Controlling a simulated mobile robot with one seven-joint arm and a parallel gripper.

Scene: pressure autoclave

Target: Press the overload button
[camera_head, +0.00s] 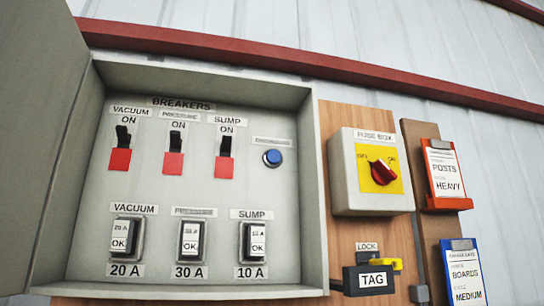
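A round blue button (272,157) sits on the right side of the back panel inside the open grey breaker box (310,200). A small label (272,141) above it is too blurred to read; it is the only push button I see in the box. Nothing covers the button, and I cannot tell whether it is pressed in. My gripper is not in view.
Left of the button are three breaker switches (173,140) with red plates, and below are three fuses (190,240). The box door (40,120) stands open at the left. A fuse box (370,170) with a red knob and a lock holder (372,278) are at the right.

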